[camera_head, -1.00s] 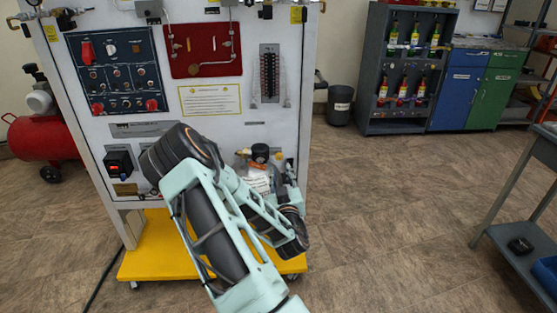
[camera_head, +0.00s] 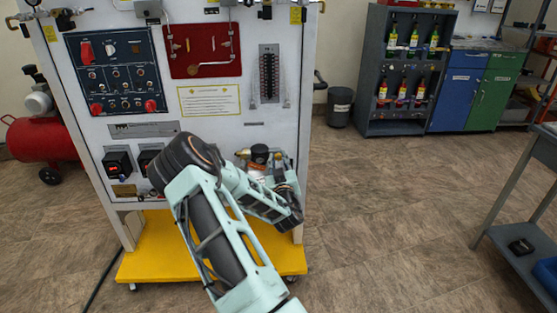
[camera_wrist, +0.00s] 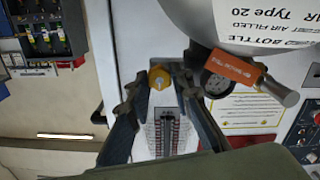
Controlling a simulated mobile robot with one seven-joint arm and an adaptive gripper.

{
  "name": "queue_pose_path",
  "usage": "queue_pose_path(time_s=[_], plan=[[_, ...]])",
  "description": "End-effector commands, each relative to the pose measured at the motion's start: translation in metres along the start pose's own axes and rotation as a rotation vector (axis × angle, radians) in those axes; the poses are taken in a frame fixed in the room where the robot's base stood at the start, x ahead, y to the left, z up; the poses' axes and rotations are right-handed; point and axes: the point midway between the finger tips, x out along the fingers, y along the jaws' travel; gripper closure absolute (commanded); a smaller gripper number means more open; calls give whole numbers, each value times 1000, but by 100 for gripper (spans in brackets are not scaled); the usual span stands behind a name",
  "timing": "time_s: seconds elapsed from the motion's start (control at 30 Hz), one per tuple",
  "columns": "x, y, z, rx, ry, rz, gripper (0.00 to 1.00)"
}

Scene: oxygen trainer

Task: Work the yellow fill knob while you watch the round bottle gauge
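The yellow fill knob (camera_wrist: 159,77) is on the white panel, between and just beyond my fingertips in the wrist view. My gripper (camera_wrist: 160,88) is open, one finger on each side of the knob; I see no clear grip on it. The round bottle gauge (camera_wrist: 217,83) is just right of the right finger, partly covered by an orange tag (camera_wrist: 231,66); its needle is too small to read. The grey bottle (camera_wrist: 185,20) with a white label fills the top of the wrist view. In the head view my arm hides my gripper and most of the bottle.
The panel (camera_head: 215,130) carries switches, a red board (camera_head: 200,50) and a dark vertical scale (camera_head: 269,74). A yellow base (camera_head: 160,255) sticks out below. A grey table (camera_head: 520,220) stands at the right. The floor between is clear.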

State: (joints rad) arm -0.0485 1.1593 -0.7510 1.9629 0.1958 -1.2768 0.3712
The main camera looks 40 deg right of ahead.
Motion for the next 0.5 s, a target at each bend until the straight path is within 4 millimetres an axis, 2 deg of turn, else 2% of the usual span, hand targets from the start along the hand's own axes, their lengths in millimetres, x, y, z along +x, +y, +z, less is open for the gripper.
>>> queue_pose_path(time_s=[0.03, 0.17, 0.5], plan=[[0, 0, 0, 0, 0, 0, 88], [0, 0, 0, 0, 0, 0, 100], [0, 0, 1, -46, 1, 0, 100]])
